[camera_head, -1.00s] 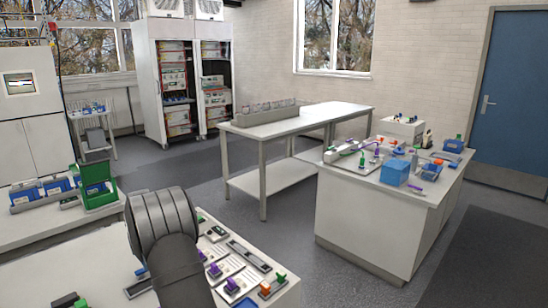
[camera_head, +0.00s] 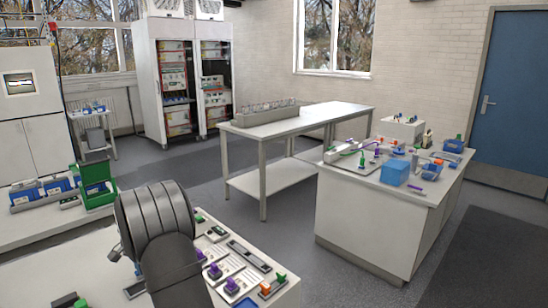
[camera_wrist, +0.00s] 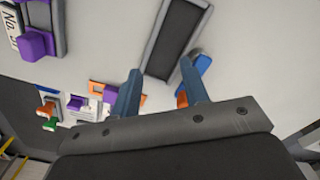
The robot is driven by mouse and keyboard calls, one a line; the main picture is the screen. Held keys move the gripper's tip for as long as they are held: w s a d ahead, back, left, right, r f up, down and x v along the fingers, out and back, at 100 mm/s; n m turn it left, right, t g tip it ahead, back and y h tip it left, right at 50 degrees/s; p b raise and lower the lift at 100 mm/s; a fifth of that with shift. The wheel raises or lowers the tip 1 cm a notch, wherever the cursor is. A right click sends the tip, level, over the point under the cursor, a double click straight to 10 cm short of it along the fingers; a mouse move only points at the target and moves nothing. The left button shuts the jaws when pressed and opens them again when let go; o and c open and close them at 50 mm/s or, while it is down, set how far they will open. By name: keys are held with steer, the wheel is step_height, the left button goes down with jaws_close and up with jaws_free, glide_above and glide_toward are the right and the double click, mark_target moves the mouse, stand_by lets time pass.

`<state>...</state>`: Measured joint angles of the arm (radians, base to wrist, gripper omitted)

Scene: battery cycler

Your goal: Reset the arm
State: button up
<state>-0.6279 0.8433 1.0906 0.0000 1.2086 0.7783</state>
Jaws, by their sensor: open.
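My arm rises from the front of the head view and bends over the near white bench (camera_head: 80,250). A small dark part of the hand shows left of the arm there; the rest is hidden. In the wrist view my gripper (camera_wrist: 160,86) has its two blue-grey fingers spread apart, with nothing between them. Beyond the fingertips is the white bench top with a dark, grey-framed flat panel (camera_wrist: 177,38). A blue and orange part (camera_wrist: 199,64) lies close beside the right finger; I cannot tell if they touch.
A purple clamp (camera_wrist: 37,42) and several small coloured parts lie left in the wrist view. Purple and orange fixtures (camera_head: 232,286) line the near bench's right end. A green stand (camera_head: 97,185) is at left. A cluttered white cabinet (camera_head: 365,220) stands right, with open floor between.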

steer(key=shift+s+a+m, duration=0.25)
steer(key=shift+s+m, duration=0.1)
steer(key=shift+m, duration=0.5)
steer(key=shift+s+a+m, duration=0.2)
steer(key=shift+s+m, duration=0.1)
steer(key=shift+m, duration=0.55)
